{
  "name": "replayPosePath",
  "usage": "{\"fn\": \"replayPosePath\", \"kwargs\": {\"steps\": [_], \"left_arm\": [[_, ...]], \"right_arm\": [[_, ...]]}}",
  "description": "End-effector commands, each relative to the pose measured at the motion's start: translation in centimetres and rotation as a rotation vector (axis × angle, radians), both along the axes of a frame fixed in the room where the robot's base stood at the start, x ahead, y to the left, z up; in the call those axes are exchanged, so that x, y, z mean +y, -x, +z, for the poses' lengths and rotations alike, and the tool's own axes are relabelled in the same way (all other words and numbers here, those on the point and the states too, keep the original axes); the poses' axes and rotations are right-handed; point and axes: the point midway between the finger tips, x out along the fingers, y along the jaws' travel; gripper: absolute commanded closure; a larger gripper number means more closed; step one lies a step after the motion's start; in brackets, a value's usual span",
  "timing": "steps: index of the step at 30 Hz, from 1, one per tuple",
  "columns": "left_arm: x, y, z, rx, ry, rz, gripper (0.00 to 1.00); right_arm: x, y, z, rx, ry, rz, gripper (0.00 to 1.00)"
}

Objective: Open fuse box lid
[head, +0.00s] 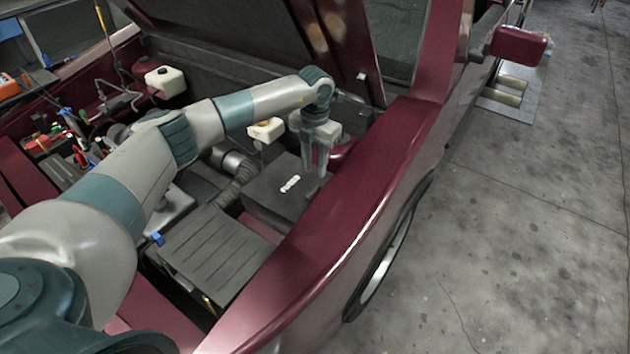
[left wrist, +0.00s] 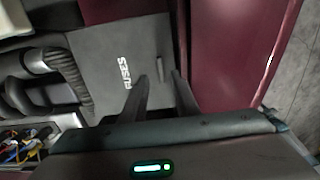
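The fuse box (head: 270,200) is a dark grey box marked FUSES in white, sitting in the engine bay beside the maroon fender. Its lid (left wrist: 105,65) lies flat and shut. A small thin handle (left wrist: 160,69) stands on the lid near the fender side, in the left wrist view. My left gripper (head: 316,172) points down over that side of the box. In the left wrist view its two fingers (left wrist: 161,78) are apart, with the handle between and just ahead of their tips. I cannot tell the exact height of the tips above the lid. My right gripper is out of view.
The maroon fender (head: 350,185) runs close along the right of the box. The raised hood (head: 255,30) is above and behind. A ribbed black cover (head: 220,250) and a corrugated hose (head: 240,180) lie to the left. The floor right of the car is clear.

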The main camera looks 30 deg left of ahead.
Motion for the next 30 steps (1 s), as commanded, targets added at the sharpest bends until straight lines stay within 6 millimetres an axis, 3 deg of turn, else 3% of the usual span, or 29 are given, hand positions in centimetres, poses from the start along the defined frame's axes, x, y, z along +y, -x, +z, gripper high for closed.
{"fn": "replayPosePath", "kwargs": {"steps": [9,15,28,30], "left_arm": [[0.0,0.1,-5.4,0.003,0.0,0.001,0.72],[0.0,0.0,-7.5,0.001,0.0,0.001,0.72],[0.0,0.0,-8.3,-0.001,0.0,0.0,0.72],[0.0,0.0,-8.3,0.0,0.0,0.0,0.86]], "right_arm": [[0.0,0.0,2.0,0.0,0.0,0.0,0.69],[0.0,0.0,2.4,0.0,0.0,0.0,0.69],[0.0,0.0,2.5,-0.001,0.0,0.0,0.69],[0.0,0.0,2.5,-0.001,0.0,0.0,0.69]]}}
